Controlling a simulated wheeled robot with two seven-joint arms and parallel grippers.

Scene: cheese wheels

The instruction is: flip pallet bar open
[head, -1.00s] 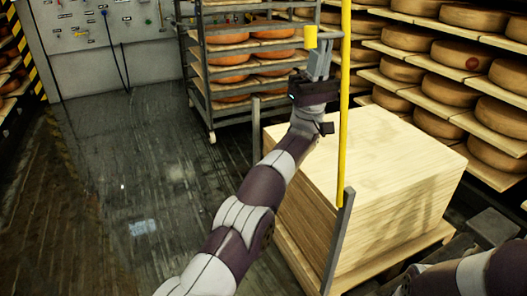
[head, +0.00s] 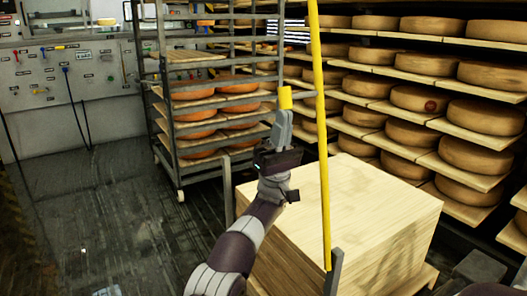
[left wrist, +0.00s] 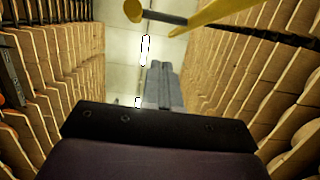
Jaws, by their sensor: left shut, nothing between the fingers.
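The yellow pallet bar (head: 319,140) stands nearly upright in the head view, its low end at a grey post (head: 334,270) at the pallet's near corner. A short yellow stub (head: 285,98) juts from the bar's left side. My left gripper (head: 283,122) points up, just below the stub, with its fingers shut and empty. In the left wrist view, the shut fingers (left wrist: 163,85) point toward the bar (left wrist: 220,18) and stub (left wrist: 133,10) at the top. I cannot tell whether they touch. My right gripper is out of view.
A stack of pale boards (head: 340,200) lies on the pallet behind the bar. A wheeled rack (head: 175,130) of orange cheeses stands behind to the left. Shelves of cheese wheels (head: 420,98) fill the right. The floor (head: 90,220) at left is clear.

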